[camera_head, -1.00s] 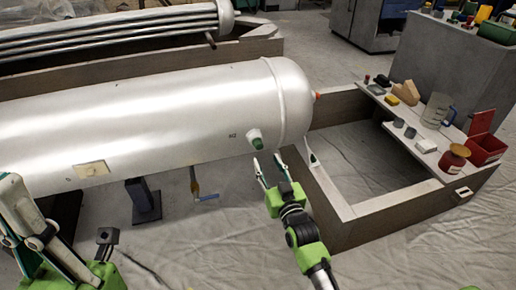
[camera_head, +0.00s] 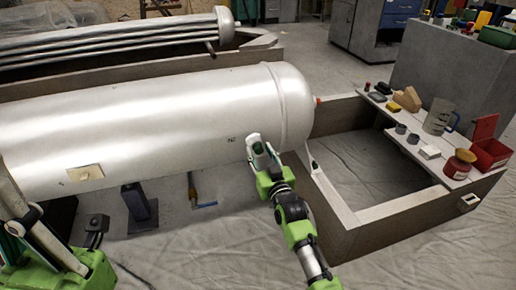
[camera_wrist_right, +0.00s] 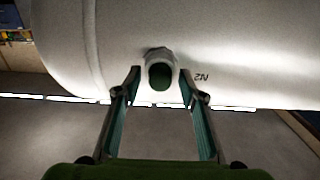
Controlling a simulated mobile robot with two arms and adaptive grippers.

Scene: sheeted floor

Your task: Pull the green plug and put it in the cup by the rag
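The green plug (camera_wrist_right: 160,77) sits in a pale round port on the underside of the big silver tank (camera_head: 140,120), near the "N2" mark. My right gripper (camera_head: 259,142) is at the plug in the head view and mostly hides it. In the right wrist view its two fingers (camera_wrist_right: 160,85) are spread on either side of the port, with gaps visible. My left gripper (camera_head: 35,225) is at the lower left, its fingertips unclear. A grey jug-like cup (camera_head: 438,117) and two small grey cups (camera_head: 401,128) stand on the right-hand shelf. I cannot clearly identify a rag; a white folded or boxy item (camera_head: 429,152) lies beside the small cups.
A wooden frame (camera_head: 365,222) surrounds an opening right of the tank. The shelf also holds a wooden block (camera_head: 408,97), a reddish pot (camera_head: 460,165) and a red box (camera_head: 490,152). A blue-handled tool (camera_head: 195,195) lies under the tank. The sheeted floor in front is mostly clear.

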